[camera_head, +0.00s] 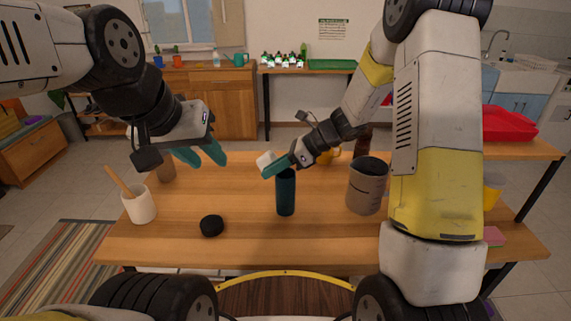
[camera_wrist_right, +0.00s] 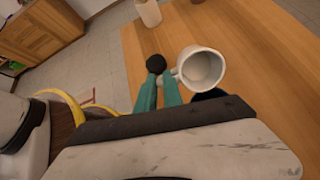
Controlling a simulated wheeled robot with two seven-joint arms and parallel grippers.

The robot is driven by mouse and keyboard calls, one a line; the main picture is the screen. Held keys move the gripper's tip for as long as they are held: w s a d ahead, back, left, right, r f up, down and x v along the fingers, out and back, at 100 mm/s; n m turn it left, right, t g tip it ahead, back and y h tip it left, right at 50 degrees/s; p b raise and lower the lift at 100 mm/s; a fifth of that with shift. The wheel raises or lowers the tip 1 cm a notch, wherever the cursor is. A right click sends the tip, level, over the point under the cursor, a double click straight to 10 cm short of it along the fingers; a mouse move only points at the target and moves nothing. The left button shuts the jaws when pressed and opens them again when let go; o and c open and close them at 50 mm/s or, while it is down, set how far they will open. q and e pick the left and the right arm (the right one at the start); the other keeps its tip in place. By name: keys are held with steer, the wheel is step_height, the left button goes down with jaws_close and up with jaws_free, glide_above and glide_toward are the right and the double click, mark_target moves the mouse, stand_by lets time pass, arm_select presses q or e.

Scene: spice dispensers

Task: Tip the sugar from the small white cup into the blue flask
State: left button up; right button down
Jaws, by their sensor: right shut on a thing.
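The small white cup (camera_head: 264,160) is in my right gripper (camera_head: 273,168), just above and left of the blue flask's mouth. In the right wrist view the cup (camera_wrist_right: 201,66) shows its pale inside, and the teal fingers (camera_wrist_right: 160,88) are shut at its handle side. I cannot make out sugar in it. The dark blue flask (camera_head: 286,196) stands upright on the table, its top partly hidden by the right gripper. My left gripper (camera_head: 207,158) is open and empty above the table's left part.
A black round lid (camera_head: 212,226) lies left of the flask. A white pot (camera_head: 139,206) with a wooden spoon stands at the table's left edge. A large grey-brown canister (camera_head: 367,186) stands right of the flask. The wooden table (camera_head: 250,236) is clear in front.

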steer(key=shift+d+r+y+p, duration=0.1)
steer(key=shift+d+y+p, duration=0.1)
steer(key=shift+y, duration=0.7)
steer(key=shift+d+r+y+p, duration=0.1)
steer(key=shift+d+y+p, duration=0.05)
steer(key=shift+y, duration=0.75)
stand_by(0.5)
steer(key=shift+d+y+p, duration=0.4)
steer(key=shift+d+y, duration=0.25)
steer(key=shift+y, duration=0.25)
stand_by(0.3)
steer(key=shift+d+y, duration=0.2)
steer(key=shift+y, duration=0.7)
steer(key=shift+d+r+n+y, duration=0.2)
steer(key=shift+r+n+y, duration=0.1)
steer(key=shift+r+y, duration=0.55)
stand_by(0.6)
steer(key=shift+d+r+y, duration=0.2)
steer(key=shift+r+y, duration=0.5)
steer(key=shift+r, duration=0.5)
steer(key=shift+d+r+y, duration=0.2)
steer(key=shift+r+y, duration=0.45)
steer(key=shift+r, duration=0.5)
